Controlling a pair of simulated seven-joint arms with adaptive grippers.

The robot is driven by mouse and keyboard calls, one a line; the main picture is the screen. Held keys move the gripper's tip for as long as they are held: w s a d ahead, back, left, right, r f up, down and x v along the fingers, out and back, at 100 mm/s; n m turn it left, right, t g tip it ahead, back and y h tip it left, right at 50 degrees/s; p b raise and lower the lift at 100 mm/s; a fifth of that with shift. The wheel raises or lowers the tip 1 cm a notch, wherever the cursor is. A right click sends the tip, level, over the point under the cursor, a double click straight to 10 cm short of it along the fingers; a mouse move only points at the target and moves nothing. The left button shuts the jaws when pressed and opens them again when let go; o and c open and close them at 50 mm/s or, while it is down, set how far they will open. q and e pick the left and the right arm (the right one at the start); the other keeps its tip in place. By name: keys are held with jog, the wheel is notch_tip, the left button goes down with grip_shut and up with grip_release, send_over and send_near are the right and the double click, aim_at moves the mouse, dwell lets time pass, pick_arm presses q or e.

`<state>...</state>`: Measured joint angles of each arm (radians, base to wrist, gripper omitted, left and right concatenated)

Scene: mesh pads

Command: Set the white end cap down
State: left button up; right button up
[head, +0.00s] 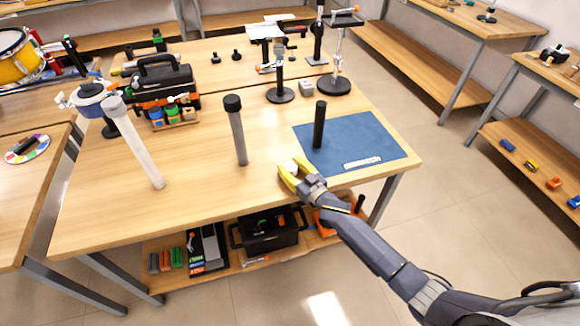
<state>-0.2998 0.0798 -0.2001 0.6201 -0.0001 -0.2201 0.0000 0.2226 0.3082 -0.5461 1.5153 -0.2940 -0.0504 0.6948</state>
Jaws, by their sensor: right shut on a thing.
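My right gripper (289,173) has yellow fingers and is at the front edge of the table, by the left side of the blue mat. It is shut on the small white end cap (290,165), which is partly hidden between the fingers. I cannot tell whether the cap touches the table. My left gripper is not in view.
A white tube (139,150) with a grey top and a grey tube (238,137) with a black top stand left of the gripper. A black tube (319,127) stands on the blue mat (365,140). A black stand (280,94) is behind. Bare wooden tabletop (200,185) lies between the tubes.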

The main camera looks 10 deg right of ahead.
jog(key=shift+f, duration=0.15)
jog(key=o, duration=1.2)
jog(key=shift+c, duration=0.2)
